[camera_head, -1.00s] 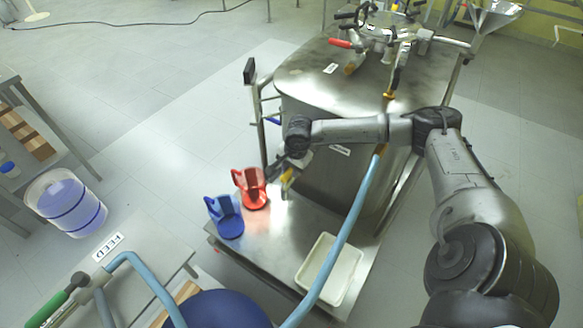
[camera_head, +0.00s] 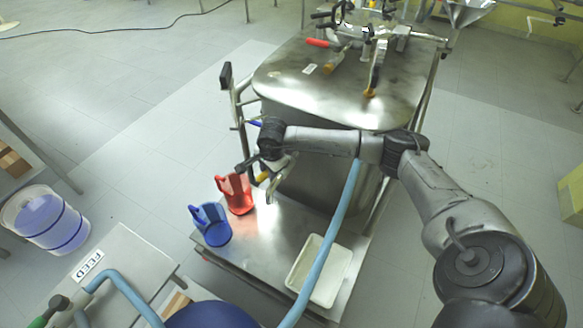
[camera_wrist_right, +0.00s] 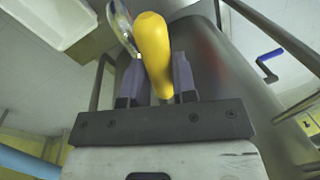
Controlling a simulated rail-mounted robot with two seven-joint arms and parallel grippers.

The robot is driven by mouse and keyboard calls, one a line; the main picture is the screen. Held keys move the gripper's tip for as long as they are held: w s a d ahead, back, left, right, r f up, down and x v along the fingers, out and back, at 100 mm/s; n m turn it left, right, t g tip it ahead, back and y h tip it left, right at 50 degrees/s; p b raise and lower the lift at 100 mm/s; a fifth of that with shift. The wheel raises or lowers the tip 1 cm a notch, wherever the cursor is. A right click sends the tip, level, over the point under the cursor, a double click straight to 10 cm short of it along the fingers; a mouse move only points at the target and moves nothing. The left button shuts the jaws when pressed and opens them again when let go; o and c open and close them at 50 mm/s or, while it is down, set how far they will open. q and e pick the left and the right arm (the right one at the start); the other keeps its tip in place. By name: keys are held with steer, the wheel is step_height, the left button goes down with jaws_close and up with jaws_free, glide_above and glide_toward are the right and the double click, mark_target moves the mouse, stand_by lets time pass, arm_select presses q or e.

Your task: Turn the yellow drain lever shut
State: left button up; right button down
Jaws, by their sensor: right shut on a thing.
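The yellow drain lever (camera_head: 262,176) is low on the near side of the steel vessel (camera_head: 310,170), small in the head view. In the right wrist view the lever's rounded yellow grip (camera_wrist_right: 152,48) stands between the two dark fingers of my right gripper (camera_wrist_right: 156,82). My right gripper (camera_head: 268,178) is shut on it. A shiny metal piece (camera_wrist_right: 122,25) lies beside the grip. The valve body behind the lever is mostly hidden. My left gripper is not in view.
A red holder (camera_head: 235,194) and a blue holder (camera_head: 210,225) stand left of the lever on the steel platform. A white tray (camera_head: 318,268) sits to the right. A pale blue hose (camera_head: 335,225) runs past my right forearm. Open floor lies left.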

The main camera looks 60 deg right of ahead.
steer(key=shift+w+d+r+m+p, duration=0.2)
steer(key=shift+w+m+p, duration=0.15)
steer(key=shift+m, duration=0.25)
steer(key=shift+w+m, duration=0.3)
steer(key=shift+m, duration=0.1)
steer(key=w+d+m+g+h+p, duration=0.1)
steer(key=w+d+m+p, duration=0.3)
steer(key=m, duration=0.9)
steer(key=shift+w+d+g+p, duration=0.3)
steer(key=shift+w+d+p, duration=0.15)
steer(key=shift+d, duration=0.7)
steer(key=shift+f, duration=0.15)
steer(key=shift+s+d, duration=0.1)
steer(key=c, duration=0.9)
jaws_free()
